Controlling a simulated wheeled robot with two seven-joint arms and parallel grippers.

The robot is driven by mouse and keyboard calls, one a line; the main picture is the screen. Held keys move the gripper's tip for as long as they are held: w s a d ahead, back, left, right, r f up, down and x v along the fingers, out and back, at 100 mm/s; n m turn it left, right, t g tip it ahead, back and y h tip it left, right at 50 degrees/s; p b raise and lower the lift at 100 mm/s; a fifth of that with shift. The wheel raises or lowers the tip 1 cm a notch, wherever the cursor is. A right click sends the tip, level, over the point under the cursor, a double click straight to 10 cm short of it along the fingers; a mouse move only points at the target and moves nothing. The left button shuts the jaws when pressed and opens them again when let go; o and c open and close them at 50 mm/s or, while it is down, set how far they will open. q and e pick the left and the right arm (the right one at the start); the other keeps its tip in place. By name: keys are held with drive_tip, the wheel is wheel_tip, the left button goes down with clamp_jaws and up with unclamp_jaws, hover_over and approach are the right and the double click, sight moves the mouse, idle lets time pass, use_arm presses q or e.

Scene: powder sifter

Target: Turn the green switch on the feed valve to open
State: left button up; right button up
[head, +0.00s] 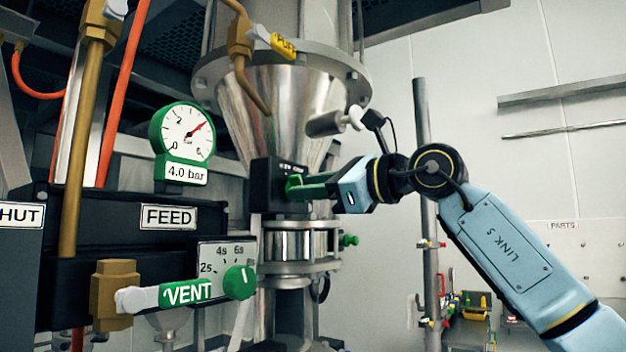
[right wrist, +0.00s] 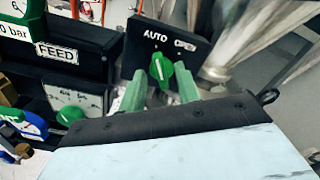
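The green switch (right wrist: 161,68) is a small knob with a pale pointer mark, set on a black panel (right wrist: 140,62) lettered AUTO on the left and OPEN on the right. Its pointer stands roughly upright, leaning slightly toward AUTO. My right gripper (right wrist: 160,90) has green fingers spread apart, one on each side of the knob; whether they touch it I cannot tell. In the head view my right gripper (head: 300,188) reaches in from the right to the black box (head: 264,184) below the steel cone, and the switch itself is hidden there. My left gripper is not in view.
A FEED-labelled black unit (head: 130,215), a gauge reading plate of 4.0 bar (head: 183,171), a VENT lever (head: 185,292) and a green timer dial (head: 239,282) stand left. The steel cone (head: 285,105) is above. A vertical pipe (head: 422,130) rises behind my right arm.

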clamp_jaws()
